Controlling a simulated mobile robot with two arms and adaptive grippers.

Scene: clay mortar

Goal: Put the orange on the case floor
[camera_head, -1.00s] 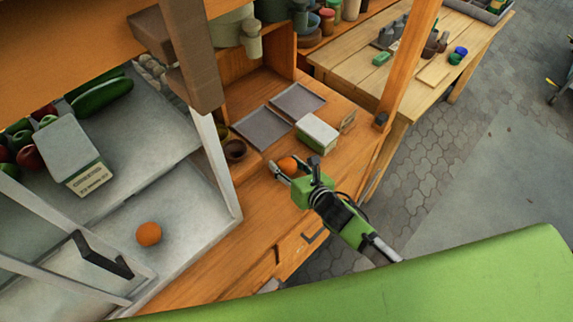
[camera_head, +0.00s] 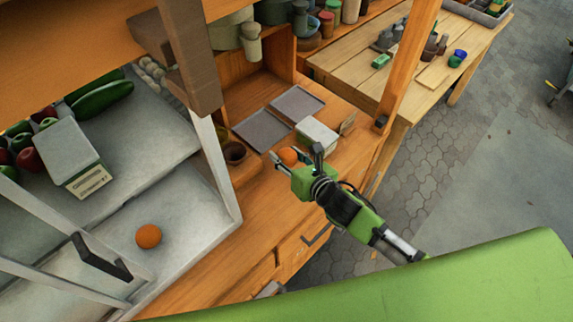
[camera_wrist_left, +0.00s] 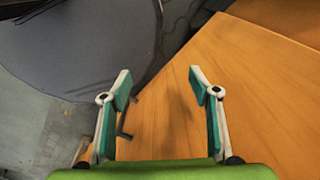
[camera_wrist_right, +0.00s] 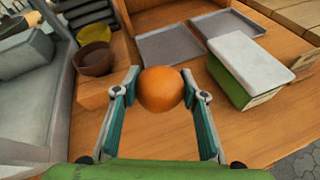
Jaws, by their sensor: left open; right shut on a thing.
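My right gripper (camera_head: 281,160) is shut on an orange (camera_head: 288,155) over the wooden counter, beside the green-and-white box. In the right wrist view the orange (camera_wrist_right: 161,88) sits between the two fingertips. Whether it touches the counter is hard to tell. Another orange (camera_head: 148,236) lies on the pale floor of the glass-fronted case (camera_head: 180,215) at the left. My left gripper (camera_wrist_left: 160,76) is open and empty above a wooden surface in the left wrist view. It does not show in the head view.
Two grey trays (camera_head: 262,129) and a green-and-white box (camera_head: 317,136) are on the counter, with brown bowls (camera_head: 234,152) near the case's frame post (camera_head: 216,170). A scale-like box (camera_head: 70,155) and vegetables stand on the case's upper level. A dark handle (camera_head: 100,258) is on its front.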

